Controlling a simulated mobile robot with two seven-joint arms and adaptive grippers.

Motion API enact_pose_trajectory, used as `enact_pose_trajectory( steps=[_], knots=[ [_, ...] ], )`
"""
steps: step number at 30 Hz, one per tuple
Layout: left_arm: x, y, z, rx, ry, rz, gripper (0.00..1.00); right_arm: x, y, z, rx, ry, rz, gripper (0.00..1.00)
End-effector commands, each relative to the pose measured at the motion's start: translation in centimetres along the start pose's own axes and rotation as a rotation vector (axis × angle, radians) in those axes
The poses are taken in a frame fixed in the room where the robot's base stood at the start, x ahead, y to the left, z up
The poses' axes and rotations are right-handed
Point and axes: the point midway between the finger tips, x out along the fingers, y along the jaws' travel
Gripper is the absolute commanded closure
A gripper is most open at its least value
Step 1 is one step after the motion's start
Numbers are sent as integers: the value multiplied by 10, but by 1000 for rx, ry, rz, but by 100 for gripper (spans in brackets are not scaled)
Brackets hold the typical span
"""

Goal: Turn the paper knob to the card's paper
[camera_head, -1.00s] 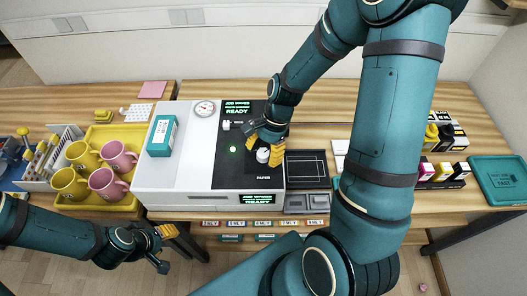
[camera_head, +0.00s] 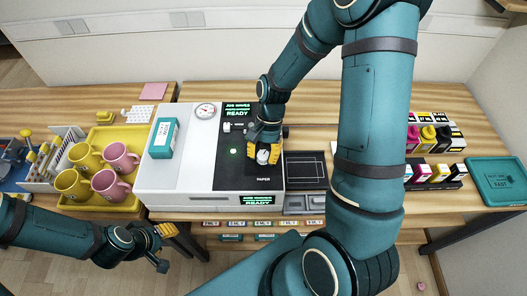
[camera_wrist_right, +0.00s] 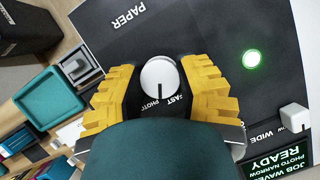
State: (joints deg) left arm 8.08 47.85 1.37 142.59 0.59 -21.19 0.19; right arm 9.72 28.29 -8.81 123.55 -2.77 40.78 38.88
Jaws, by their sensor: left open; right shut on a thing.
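The white paper knob (camera_head: 263,157) sits on the black panel of the press (camera_head: 190,182), above the word PAPER. My right gripper (camera_head: 262,153) is lowered over it; in the right wrist view its yellow fingers (camera_wrist_right: 160,88) stand on both sides of the knob (camera_wrist_right: 160,77), shut on it. The knob's dark line points toward the lettering PHOTO, beside FAST, partly covered by the gripper. The wrist view's screen (camera_wrist_right: 278,160) reads JOB WAVES, READY, PHOTO NARROW. My left gripper (camera_head: 165,231) is open and empty, front left.
A yellow tray (camera_head: 133,203) with pink and yellow mugs stands left of the press. A teal box (camera_head: 163,138) rests on the press top. A second white knob (camera_wrist_right: 295,117) is near the word WIDE. Ink bottles (camera_head: 440,172) stand at right.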

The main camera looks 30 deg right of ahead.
Motion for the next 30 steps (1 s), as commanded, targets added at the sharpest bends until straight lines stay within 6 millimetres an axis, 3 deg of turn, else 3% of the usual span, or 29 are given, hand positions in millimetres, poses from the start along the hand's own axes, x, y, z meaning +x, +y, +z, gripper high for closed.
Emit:
enact_pose_trajectory(
  steps=[15,30],
  knots=[
    [-9,3,-1,0,0,2,53,2,0,1,-347,-4,147,100],
    [-10,3,-1,-1,0,2,53,2,1,2,-435,-6,184,100]
  ],
)
